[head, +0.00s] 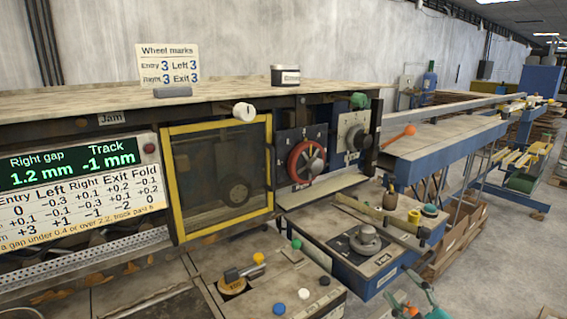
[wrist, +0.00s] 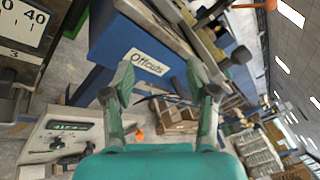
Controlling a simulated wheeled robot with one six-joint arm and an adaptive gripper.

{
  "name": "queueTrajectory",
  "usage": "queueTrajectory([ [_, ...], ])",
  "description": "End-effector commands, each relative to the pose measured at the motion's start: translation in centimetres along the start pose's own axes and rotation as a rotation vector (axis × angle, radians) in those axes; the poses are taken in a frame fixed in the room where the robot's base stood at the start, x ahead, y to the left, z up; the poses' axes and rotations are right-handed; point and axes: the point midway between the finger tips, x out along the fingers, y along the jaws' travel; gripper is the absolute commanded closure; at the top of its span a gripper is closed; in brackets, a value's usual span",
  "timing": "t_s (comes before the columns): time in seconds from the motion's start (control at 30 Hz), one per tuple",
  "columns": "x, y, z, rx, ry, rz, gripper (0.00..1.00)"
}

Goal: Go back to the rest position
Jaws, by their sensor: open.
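My gripper (head: 410,299) shows as teal parts at the bottom right of the head view, partly cut off by the picture's lower edge. In the wrist view my gripper (wrist: 160,84) has its two fingers spread apart, with nothing between them. Beyond the fingers is a blue box (wrist: 110,40) with a white "Offcuts" label (wrist: 146,62). The gripper appears apart from the machine and touches nothing that I can see.
The laminating machine has a yellow-framed door (head: 168,190), a red handwheel (head: 306,161) and a gap display (head: 70,166). A blue-sided bench with a round knob (head: 367,236) stands near my gripper. Cardboard boxes (head: 458,232) lie on the floor at right. Open floor (head: 510,270) shows there.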

Motion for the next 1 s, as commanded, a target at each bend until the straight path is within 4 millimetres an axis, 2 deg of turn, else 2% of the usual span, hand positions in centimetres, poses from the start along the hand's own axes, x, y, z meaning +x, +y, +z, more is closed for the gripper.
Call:
queueTrajectory([
  [0.03, -0.8, 1.9, -0.9, -0.040, 0.024, 0.003, 0.42],
  [0.1, -2.0, 3.8, -1.9, -0.113, 0.056, -0.001, 0.42],
  [0.27, -5.2, 8.2, -4.0, -0.293, 0.127, 0.004, 0.42],
  [0.5, -10.9, 13.9, -6.0, -0.590, 0.220, 0.045, 0.42],
  [0.7, -16.4, 17.9, -6.8, -0.860, 0.277, 0.105, 0.42],
  [1.0, -25.1, 22.0, -6.4, -1.291, 0.308, 0.224, 0.42],
])
